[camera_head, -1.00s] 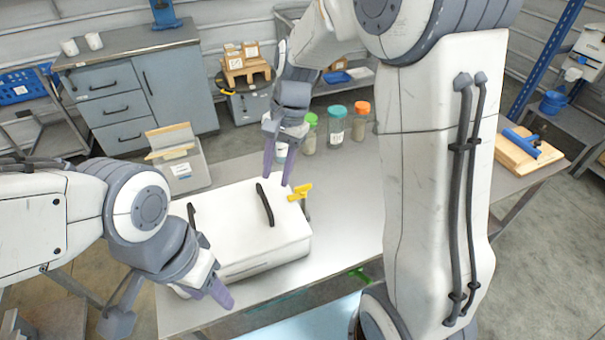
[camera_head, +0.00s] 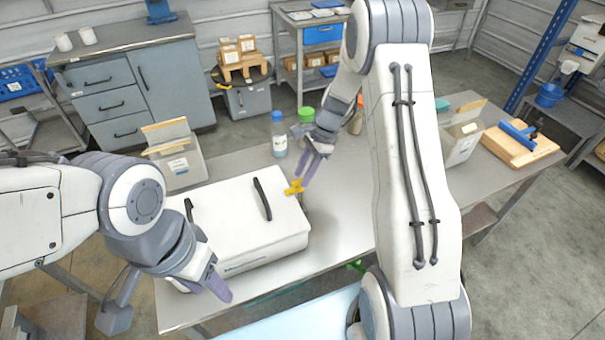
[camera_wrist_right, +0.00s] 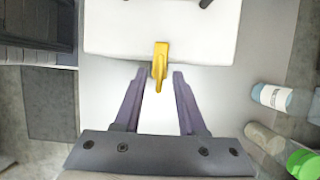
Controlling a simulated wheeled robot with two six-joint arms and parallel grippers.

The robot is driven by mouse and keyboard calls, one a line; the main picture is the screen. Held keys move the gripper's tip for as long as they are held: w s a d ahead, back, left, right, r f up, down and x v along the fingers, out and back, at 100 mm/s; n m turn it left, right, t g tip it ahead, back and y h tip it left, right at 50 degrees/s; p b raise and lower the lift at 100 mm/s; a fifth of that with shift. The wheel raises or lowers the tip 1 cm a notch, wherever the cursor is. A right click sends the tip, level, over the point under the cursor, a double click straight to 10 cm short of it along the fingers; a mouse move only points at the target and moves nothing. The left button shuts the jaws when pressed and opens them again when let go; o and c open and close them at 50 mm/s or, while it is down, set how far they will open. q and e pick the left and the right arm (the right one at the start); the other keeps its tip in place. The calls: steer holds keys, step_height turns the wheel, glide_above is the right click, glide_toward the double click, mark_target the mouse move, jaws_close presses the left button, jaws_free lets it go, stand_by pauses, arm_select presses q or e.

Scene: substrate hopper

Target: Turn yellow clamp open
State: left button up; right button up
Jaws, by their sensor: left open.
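The yellow clamp (camera_head: 294,187) sits at the right edge of the white hopper box (camera_head: 225,215), whose lid is down. In the right wrist view the clamp (camera_wrist_right: 160,56) points toward me, its lower end between my fingertips. My right gripper (camera_head: 308,170) is open beside the clamp, and its purple fingers (camera_wrist_right: 159,75) have a gap on both sides of the clamp. Contact is not visible. My left gripper (camera_head: 215,285) is open at the front left of the hopper; one of its fingers is mostly hidden.
A blue-capped bottle (camera_head: 279,135) and a green-lidded jar (camera_head: 305,118) stand behind the clamp, close to my right gripper. An open box (camera_head: 178,165) stands at the table's back left. A wooden board with a blue tool (camera_head: 520,145) lies far right. Bare table (camera_head: 345,215) lies right of the hopper.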

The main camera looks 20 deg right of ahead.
steer(key=shift+a+f, duration=0.15)
steer(key=shift+f, duration=0.35)
steer(key=shift+c, duration=0.3)
jaws_close()
